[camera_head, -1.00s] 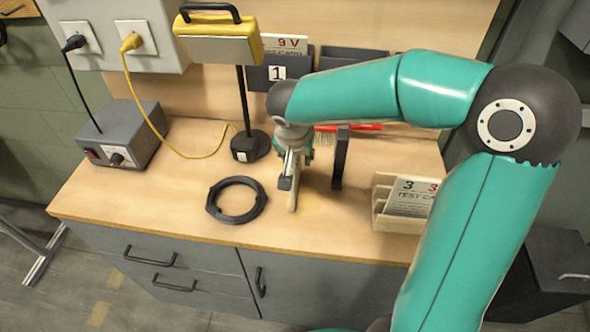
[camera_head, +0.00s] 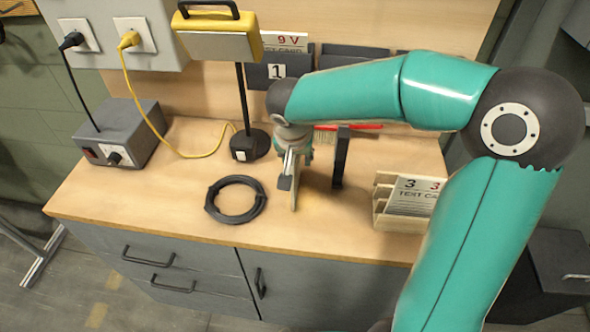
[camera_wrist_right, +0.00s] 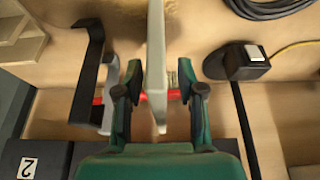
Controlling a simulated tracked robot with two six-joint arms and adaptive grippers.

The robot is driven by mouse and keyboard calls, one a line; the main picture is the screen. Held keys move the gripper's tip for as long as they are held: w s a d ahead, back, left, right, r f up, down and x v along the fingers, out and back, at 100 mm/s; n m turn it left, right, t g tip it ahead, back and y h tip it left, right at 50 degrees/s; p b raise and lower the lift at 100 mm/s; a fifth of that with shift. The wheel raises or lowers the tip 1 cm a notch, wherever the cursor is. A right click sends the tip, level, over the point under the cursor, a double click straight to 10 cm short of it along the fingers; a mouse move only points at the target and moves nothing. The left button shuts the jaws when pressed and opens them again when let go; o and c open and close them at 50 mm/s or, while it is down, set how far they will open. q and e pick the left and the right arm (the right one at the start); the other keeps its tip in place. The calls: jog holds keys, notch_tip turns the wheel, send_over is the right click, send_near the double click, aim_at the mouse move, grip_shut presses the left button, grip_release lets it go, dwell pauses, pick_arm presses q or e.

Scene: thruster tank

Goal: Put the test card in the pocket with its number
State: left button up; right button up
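My right gripper (camera_head: 290,172) points down over the bench. A thin pale upright piece (camera_wrist_right: 157,50), seen edge-on, is between its fingers (camera_wrist_right: 157,85) in the right wrist view. Bare gaps show beside the piece, so the fingers look open around it. Its lower part (camera_head: 294,196) shows below the gripper in the head view; no number is readable, and I cannot tell whether it is a test card. A test card marked 3 (camera_head: 410,193) leans in a wooden rack (camera_head: 384,222). A 9 V card (camera_head: 290,41) sits in pocket 1 (camera_head: 258,78). Pocket 2 (camera_wrist_right: 35,150) shows in the wrist view.
A black bracket (camera_head: 341,157) stands close right of my gripper, with a red-handled brush (camera_head: 365,127) behind. A black cable coil (camera_head: 211,207) lies left. A lamp stand (camera_head: 250,145), a grey power box (camera_head: 128,140) and a yellow cable (camera_head: 190,155) are further left. The front bench is clear.

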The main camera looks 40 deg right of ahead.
grip_shut()
jog(key=shift+r, duration=0.1)
dwell(0.4)
